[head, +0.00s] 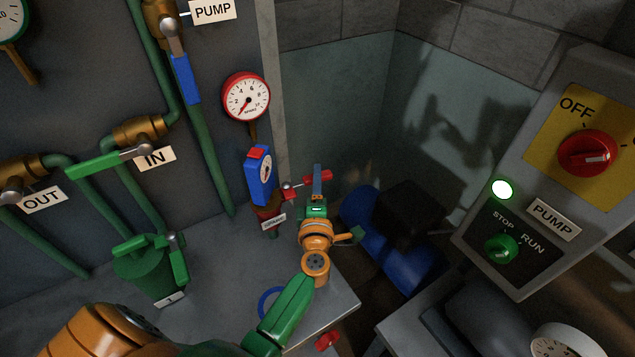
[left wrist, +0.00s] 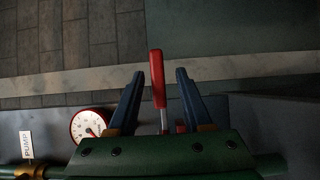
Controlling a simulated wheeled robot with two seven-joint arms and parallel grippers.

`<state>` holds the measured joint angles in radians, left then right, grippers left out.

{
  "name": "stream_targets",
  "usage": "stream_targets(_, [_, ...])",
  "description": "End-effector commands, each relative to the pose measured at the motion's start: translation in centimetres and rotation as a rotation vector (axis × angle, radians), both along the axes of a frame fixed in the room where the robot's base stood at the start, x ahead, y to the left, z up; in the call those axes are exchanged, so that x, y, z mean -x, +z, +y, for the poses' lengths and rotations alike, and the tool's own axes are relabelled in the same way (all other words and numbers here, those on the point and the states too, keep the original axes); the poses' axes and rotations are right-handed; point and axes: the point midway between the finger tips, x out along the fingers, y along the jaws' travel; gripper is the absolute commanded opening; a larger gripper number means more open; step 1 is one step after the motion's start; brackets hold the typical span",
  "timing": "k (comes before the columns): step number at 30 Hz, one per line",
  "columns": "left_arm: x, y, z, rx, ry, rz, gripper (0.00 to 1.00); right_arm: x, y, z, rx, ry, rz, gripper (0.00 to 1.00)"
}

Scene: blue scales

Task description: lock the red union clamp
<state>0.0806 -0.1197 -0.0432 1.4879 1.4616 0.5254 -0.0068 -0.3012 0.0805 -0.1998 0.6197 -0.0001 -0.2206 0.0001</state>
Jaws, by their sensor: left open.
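The red union clamp (head: 268,214) sits beside the post, under a blue instrument; a small label covers part of it. Its red lever handle (head: 326,175) sticks out to the right on a metal rod. My left gripper (head: 317,180) is at this handle, with a blue finger in front of part of it. In the left wrist view the red handle (left wrist: 157,82) stands between the two open blue fingers (left wrist: 160,74), with a gap on each side. The clamp's body is mostly hidden in that view. My right gripper is not in view.
The blue instrument (head: 260,178) and red-rimmed gauge (head: 246,97) are left of my left gripper. Green-handled valves and a green strainer (head: 143,270) stand further left. A pump control box (head: 551,170) is at right. Blue machinery (head: 400,260) lies behind my arm.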

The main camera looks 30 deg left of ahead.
Motion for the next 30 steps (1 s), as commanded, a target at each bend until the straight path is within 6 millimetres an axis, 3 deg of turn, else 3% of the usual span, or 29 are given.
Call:
stream_targets(2, [0.01, 0.02, -0.02, 0.0, 0.0, 0.0, 0.47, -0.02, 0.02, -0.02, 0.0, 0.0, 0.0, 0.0])
stream_targets(7, [0.03, 0.03, -0.04, 0.0, -0.001, -0.001, 0.01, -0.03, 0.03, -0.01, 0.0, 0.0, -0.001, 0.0])
stream_targets(30, [0.02, 0.07, -0.05, -0.001, -0.001, -0.002, 0.0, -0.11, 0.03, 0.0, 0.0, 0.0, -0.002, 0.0])
